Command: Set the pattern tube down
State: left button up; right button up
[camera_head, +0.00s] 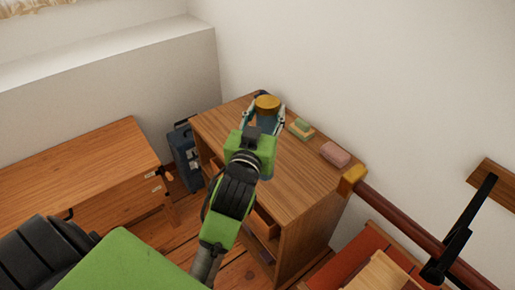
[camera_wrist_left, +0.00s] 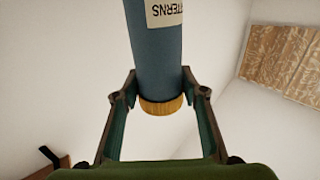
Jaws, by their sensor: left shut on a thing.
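The pattern tube is a blue cylinder with a wooden end cap. My left gripper (camera_head: 268,110) is shut on it. In the head view its round wooden cap (camera_head: 267,102) faces up between the fingers, and most of the body is hidden behind my gripper and wrist. In the left wrist view the blue tube (camera_wrist_left: 155,45) carries a cream label with part of the word "PATTERNS" upside down, and its cap lies between the fingers (camera_wrist_left: 160,100). The gripper and tube appear over the far left part of the wooden desk top (camera_head: 290,165); the tube's lower end is hidden, so contact cannot be told.
A green-and-tan block (camera_head: 301,128) and a pink block (camera_head: 335,154) lie on the desk, right of the tube. A dark blue case (camera_head: 184,155) stands left of the desk. A lower wooden desk (camera_head: 85,175) is further left. Bare desk top lies nearer me.

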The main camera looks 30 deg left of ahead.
pick_arm(q)
jog(key=w+a+n+y, duration=0.1)
jog(key=w+a+y, duration=0.1)
jog(key=w+a, duration=0.85)
jog(key=w+a+f, duration=0.3)
jog(key=a+f, duration=0.1)
jog(key=f, duration=0.5)
jog(key=shift+a+g, duration=0.25)
jog(key=shift+g, duration=0.15)
pick_arm(e)
jog(key=shift+s+f, duration=0.4)
jog(key=shift+s, duration=0.25)
jog(key=shift+d+f, duration=0.1)
jog(key=shift+d, duration=0.05)
pick_arm(q)
jog(key=o, duration=1.6)
jog(key=shift+f, duration=0.15)
jog(key=shift+c, duration=0.2)
